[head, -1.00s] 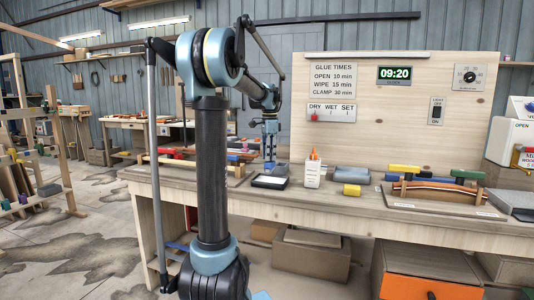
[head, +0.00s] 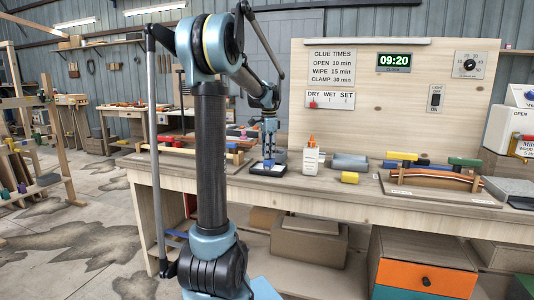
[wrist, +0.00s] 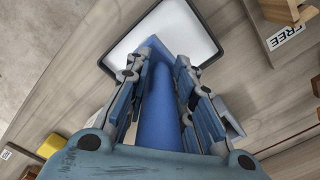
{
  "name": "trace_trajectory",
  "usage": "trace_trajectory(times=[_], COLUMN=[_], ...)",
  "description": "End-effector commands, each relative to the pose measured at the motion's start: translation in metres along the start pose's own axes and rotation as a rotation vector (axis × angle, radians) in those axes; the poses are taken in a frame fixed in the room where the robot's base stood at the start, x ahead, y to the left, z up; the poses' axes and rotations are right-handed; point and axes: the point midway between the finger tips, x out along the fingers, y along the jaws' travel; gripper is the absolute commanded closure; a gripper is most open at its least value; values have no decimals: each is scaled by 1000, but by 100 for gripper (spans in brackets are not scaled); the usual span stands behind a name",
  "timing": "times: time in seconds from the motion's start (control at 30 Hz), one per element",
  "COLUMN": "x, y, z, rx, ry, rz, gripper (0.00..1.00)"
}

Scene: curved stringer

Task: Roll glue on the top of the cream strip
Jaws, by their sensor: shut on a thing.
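My gripper (head: 269,152) is shut on a blue roller handle (wrist: 160,110), which points down over the glue tray. The tray (head: 257,170) is black-rimmed with a white inside, and it also shows in the wrist view (wrist: 205,22). The roller's lower end is over or in the tray; I cannot tell whether it touches the glue. A pale strip (head: 205,153) lies along the left part of the bench, behind my arm; I cannot tell for sure that it is the cream strip. Its far end is partly hidden.
A white bottle with an orange tip (head: 312,160) and a yellow block (head: 349,177) stand right of the tray. A board with a curved strip stack (head: 436,178) and clamps lies farther right. In the wrist view, a "FREE" label (wrist: 285,36) lies right of the tray.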

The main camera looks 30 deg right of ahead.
Motion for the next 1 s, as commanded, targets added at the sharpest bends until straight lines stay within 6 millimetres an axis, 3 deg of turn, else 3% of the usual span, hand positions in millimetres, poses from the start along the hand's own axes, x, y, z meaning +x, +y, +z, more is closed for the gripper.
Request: trace_trajectory(times=[1.0], x=[6], y=[-1], z=[1], rx=[-2], ry=[0], rz=[0], gripper=[100])
